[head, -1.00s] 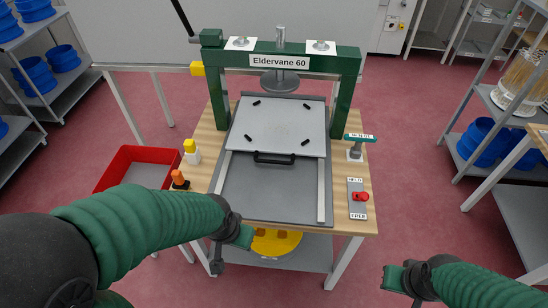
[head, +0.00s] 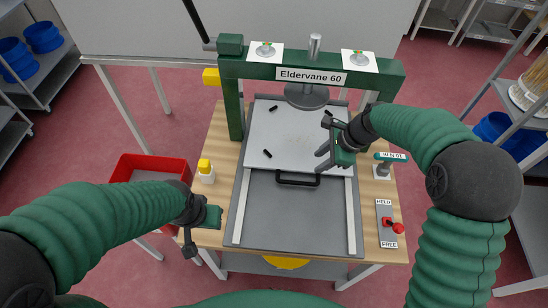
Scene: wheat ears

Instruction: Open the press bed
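The press has a green frame (head: 232,110) labelled "Eldervane 60". Its bed is a light grey plate (head: 262,130) on a darker grey base (head: 270,215) between two pale rails. A black handle (head: 298,180) is on the plate's front edge. My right gripper (head: 323,158) looks open and empty, over the plate's right side, above and right of the handle and apart from it. A red-knobbed lever (head: 397,228) on a HELD/FREE panel points right, slightly toward FREE. My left gripper (head: 188,245) hangs at the table's left front edge; its fingers are unclear.
A yellow-capped white bottle (head: 206,172) stands left of the bed. A red crate (head: 150,166) is off the table at left. The dark base in front of the handle is clear.

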